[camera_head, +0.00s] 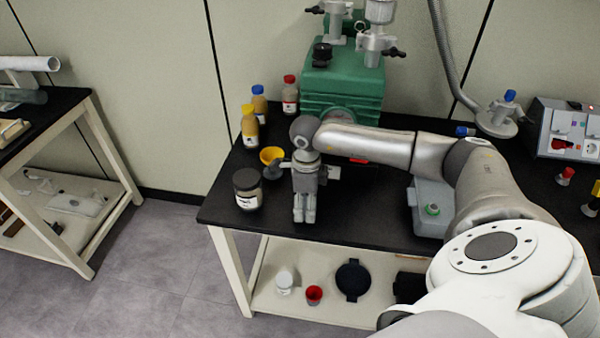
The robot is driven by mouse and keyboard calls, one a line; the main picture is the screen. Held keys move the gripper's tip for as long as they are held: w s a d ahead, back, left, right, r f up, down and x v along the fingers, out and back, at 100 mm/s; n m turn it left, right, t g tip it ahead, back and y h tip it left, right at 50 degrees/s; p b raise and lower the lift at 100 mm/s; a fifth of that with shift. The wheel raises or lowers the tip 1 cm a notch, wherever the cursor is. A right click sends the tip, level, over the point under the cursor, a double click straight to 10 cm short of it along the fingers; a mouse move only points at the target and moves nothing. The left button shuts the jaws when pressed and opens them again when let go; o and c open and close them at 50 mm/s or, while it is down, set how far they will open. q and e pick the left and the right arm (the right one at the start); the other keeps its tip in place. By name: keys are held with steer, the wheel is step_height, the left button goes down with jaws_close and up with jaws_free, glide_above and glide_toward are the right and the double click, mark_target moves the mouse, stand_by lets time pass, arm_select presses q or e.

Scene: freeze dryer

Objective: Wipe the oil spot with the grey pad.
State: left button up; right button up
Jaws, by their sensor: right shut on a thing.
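My right gripper (304,215) points down over the front left part of the black tabletop (345,225). Its fingers are shut on the grey pad, which is small and hard to tell from the grey fingers at this size. I cannot tell whether it touches the tabletop. I cannot make out the oil spot on the dark surface; the gripper and arm hide part of the table. My left gripper is not in view.
A dark-lidded jar (247,190) stands just left of the gripper, with a yellow funnel-like piece (271,156) behind it. Yellow (250,128), blue-capped (259,103) and red-capped bottles (290,95) stand near the green pump (342,85). A grey box (428,222) is to the right.

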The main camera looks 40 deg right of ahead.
mark_target(280, 207)
steer(key=shift+s+d, duration=1.1)
steer(key=shift+s, duration=0.15)
steer(key=shift+s+d+f+b, duration=0.1)
steer(key=shift+s+d+b, duration=0.1)
steer(key=shift+s+d, duration=0.45)
steer(key=shift+s+d+b, duration=0.2)
steer(key=shift+s+d, duration=0.2)
steer(key=shift+s, duration=0.3)
steer(key=shift+w, duration=0.1)
steer(key=shift+w+a+r, duration=0.2)
steer(key=shift+w+a, duration=0.9)
steer(key=shift+w, duration=0.25)
steer(key=shift+w+a+f+b, duration=0.2)
steer(key=shift+w+a+b, duration=0.45)
steer(key=shift+w+a, duration=0.4)
steer(key=shift+w+a+r+b, duration=0.1)
steer(key=shift+w+a+b, duration=0.1)
steer(key=shift+w+a, duration=0.55)
steer(key=shift+w+a+b, duration=0.15)
steer(key=shift+w+a, duration=0.35)
steer(key=shift+w, duration=0.3)
steer(key=shift+w+a+b, duration=0.5)
steer(key=shift+w+a, duration=0.6)
steer(key=shift+w, duration=0.1)
